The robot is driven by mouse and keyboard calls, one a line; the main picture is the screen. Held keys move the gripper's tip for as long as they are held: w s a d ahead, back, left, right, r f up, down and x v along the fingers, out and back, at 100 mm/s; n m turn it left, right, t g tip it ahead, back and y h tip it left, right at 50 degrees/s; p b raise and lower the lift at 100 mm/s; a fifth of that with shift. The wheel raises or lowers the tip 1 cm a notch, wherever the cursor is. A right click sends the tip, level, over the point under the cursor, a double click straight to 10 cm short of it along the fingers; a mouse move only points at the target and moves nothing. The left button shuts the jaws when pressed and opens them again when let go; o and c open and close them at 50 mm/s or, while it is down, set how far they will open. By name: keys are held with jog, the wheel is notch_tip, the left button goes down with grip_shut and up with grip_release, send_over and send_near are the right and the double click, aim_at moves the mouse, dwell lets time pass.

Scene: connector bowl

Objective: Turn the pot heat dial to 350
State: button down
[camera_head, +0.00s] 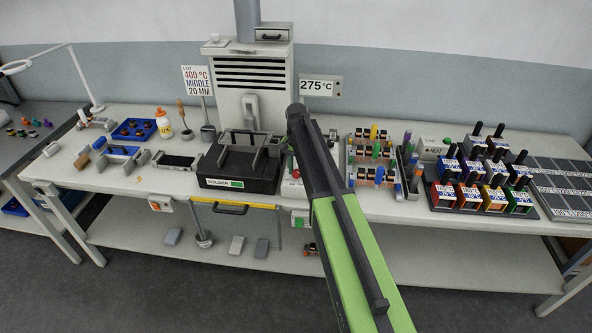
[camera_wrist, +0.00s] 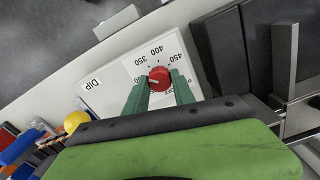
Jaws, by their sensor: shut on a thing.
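The red heat dial (camera_wrist: 160,74) sits on a white panel (camera_wrist: 118,92) marked 350, 400 and 450, with DIP at its left. The panel reads upside down in the wrist view. A pale mark on the dial seems to point left, below the 350 label; the label there is too blurred to read. My gripper (camera_wrist: 160,82) has its two green fingers on either side of the dial, shut on it. In the head view my arm covers most of the white control box (camera_head: 292,188), beside the black solder pot (camera_head: 238,172).
A 275 °C sign (camera_head: 321,86) and a lot card reading 400 °C, MIDDLE, 20 MM (camera_head: 197,80) stand behind. Component racks (camera_head: 375,160) and coloured bins (camera_head: 468,195) crowd the right. A yellow round knob (camera_wrist: 76,121) is near my gripper.

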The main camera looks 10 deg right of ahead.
aim_at(297, 171)
jog(key=m, duration=0.3)
jog(key=shift+m, duration=0.5)
jog(key=c, duration=1.1)
grip_release()
jog(key=shift+o, duration=0.2)
jog(key=shift+r, duration=0.15)
notch_tip(297, 171, up, 17)
jog(key=p, duration=1.7)
